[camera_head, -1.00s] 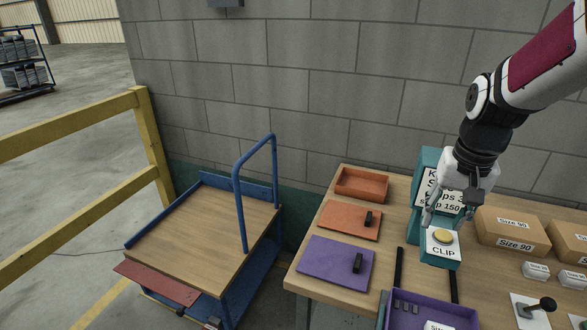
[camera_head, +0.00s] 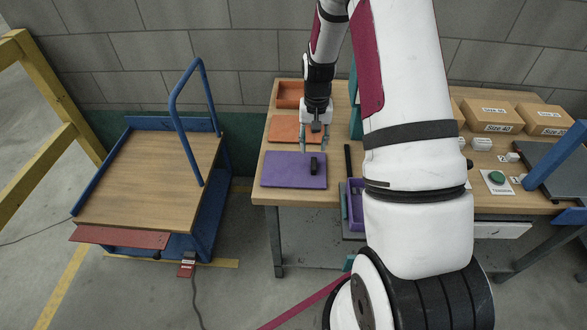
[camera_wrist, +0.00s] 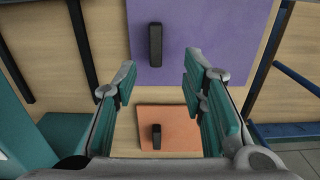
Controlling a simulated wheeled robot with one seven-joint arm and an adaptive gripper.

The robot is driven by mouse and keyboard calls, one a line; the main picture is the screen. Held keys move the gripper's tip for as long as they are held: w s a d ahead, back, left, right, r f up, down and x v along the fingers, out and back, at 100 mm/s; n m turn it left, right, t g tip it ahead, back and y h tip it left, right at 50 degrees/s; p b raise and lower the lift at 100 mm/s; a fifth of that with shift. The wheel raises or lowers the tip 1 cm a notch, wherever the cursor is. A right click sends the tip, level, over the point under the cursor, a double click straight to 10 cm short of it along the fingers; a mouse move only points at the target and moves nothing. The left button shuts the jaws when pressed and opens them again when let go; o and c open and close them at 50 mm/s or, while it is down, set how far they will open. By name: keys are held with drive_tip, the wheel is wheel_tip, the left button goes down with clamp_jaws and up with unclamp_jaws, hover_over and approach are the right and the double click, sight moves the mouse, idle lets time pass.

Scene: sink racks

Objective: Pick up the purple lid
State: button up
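The purple lid (camera_head: 288,170) lies flat on the left part of the wooden table, with a black handle (camera_head: 313,165) standing on it. In the wrist view the purple lid (camera_wrist: 190,45) is at the top, with its black handle (camera_wrist: 155,44) between and beyond the finger lines. My gripper (camera_head: 314,142) is open and empty, above the table close to the lid's far edge. In the wrist view my gripper's teal fingers (camera_wrist: 158,85) are spread wide apart. Nothing is between the fingertips.
An orange lid (camera_head: 284,128) with a black handle lies behind the purple one, and an orange bin (camera_head: 290,95) stands behind that. A purple bin (camera_head: 355,200) is right of the lid, partly hidden by my arm. A blue cart (camera_head: 150,180) stands left of the table.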

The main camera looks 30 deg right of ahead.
sight(314, 163)
wheel_tip(314, 163, down, 2)
drive_tip(key=shift+f, duration=0.15)
drive_tip(key=f, duration=0.2)
drive_tip(key=f+p, duration=0.1)
drive_tip(key=f, duration=0.1)
drive_tip(key=shift+s+d, duration=0.15)
drive_tip(key=shift+s, duration=0.15)
drive_tip(key=shift+f, duration=0.6)
drive_tip(key=shift+c, duration=0.5)
clamp_jaws()
